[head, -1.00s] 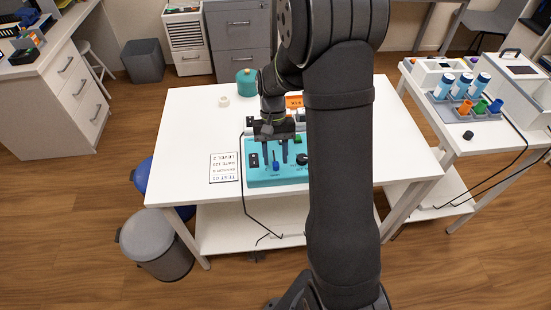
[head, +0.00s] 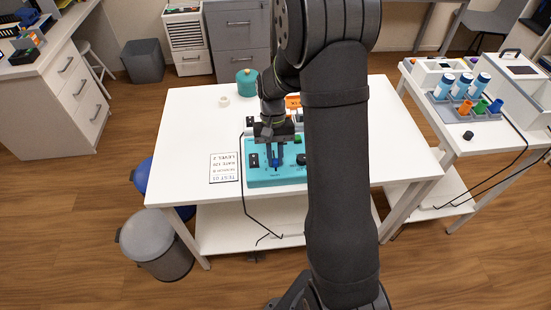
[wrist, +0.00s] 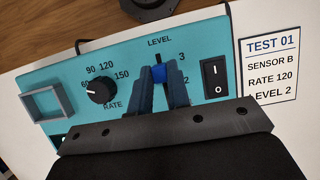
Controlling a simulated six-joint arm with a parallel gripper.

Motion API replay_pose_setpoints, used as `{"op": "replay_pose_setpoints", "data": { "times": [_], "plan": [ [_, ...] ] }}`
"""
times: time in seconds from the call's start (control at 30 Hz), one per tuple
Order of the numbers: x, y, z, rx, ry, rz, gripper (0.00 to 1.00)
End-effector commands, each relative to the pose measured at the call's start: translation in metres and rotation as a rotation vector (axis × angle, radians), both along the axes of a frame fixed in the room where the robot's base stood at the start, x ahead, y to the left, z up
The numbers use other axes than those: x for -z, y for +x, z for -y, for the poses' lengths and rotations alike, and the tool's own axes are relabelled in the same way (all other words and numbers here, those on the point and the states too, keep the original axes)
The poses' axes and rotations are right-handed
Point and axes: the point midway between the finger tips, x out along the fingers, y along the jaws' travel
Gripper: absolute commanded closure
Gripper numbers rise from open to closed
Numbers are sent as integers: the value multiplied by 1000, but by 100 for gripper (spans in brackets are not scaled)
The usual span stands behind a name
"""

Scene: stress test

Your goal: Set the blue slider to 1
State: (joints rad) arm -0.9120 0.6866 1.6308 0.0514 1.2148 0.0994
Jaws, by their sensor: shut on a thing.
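The blue slider (wrist: 158,73) sits in the LEVEL slot of the teal panel box (wrist: 50,65). In the wrist view it shows between the fingertips of my gripper (wrist: 161,80), which is shut on it. The printed 3 and 2 show beside the slot; the slider's visible part lies about between their heights. The 1 mark is hidden behind my gripper. In the head view my gripper (head: 275,161) points down onto the panel box (head: 290,179), with the blue slider (head: 276,164) at its tips.
A black RATE knob (wrist: 100,90) and a black rocker switch (wrist: 215,78) flank the slider. A square grey frame (wrist: 46,103) stands on the panel. A card (wrist: 270,65) beside it reads TEST 01, SENSOR B, RATE 120, LEVEL 2. The white table (head: 185,130) is clear at left.

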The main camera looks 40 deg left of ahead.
Motion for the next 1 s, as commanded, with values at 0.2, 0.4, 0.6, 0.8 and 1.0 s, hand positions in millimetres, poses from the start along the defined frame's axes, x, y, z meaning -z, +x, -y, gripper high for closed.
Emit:
{"op": "replay_pose_setpoints", "data": {
  "times": [0.2,0.4,0.6,0.8,1.0],
  "plan": [
    [0,27,-27,0,1,0,100],
    [-1,37,-37,0,1,1,100],
    [-1,39,-39,0,6,4,100],
    [-1,39,-39,0,6,5,62],
    [-1,38,-38,0,3,3,62]
  ]
}}
